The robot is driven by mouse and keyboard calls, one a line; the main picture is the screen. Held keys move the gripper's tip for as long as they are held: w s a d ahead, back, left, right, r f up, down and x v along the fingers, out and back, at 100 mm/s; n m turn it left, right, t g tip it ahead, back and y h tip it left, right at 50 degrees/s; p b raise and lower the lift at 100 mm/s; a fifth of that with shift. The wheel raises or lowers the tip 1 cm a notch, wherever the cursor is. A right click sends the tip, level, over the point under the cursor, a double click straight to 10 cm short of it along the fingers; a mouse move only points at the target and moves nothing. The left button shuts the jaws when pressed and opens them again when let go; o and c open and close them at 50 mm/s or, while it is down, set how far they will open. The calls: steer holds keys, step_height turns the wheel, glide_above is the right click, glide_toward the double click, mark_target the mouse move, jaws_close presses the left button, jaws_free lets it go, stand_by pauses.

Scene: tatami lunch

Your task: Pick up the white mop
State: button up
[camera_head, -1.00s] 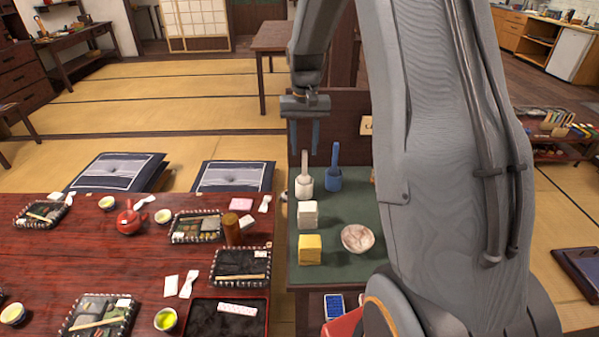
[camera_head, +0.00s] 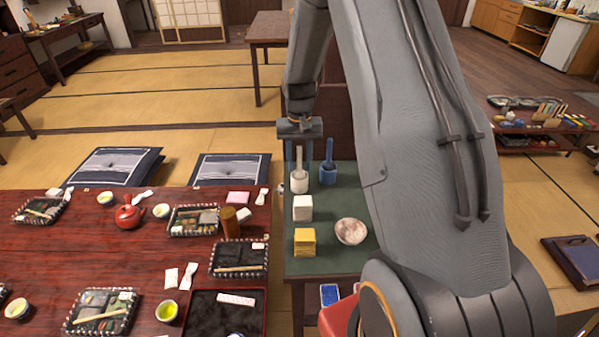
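The white mop (camera_head: 299,182) stands upright, handle up, at the far left of the green-topped side table (camera_head: 336,268). My gripper (camera_head: 299,166) points straight down over it, with its two blue-grey fingers apart. The mop's thin handle shows between the fingers, one on each side in this view. I cannot tell whether the fingers touch it or how they line up in depth. A blue mop (camera_head: 328,174) of the same shape stands just to the right.
Nearer on the side table are a white block (camera_head: 303,208), a yellow block (camera_head: 305,242) and a pale bowl (camera_head: 351,231). A red-brown low table (camera_head: 60,260) with lunch trays adjoins on the left. A dark panel rises behind the side table.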

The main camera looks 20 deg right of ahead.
jaws_close()
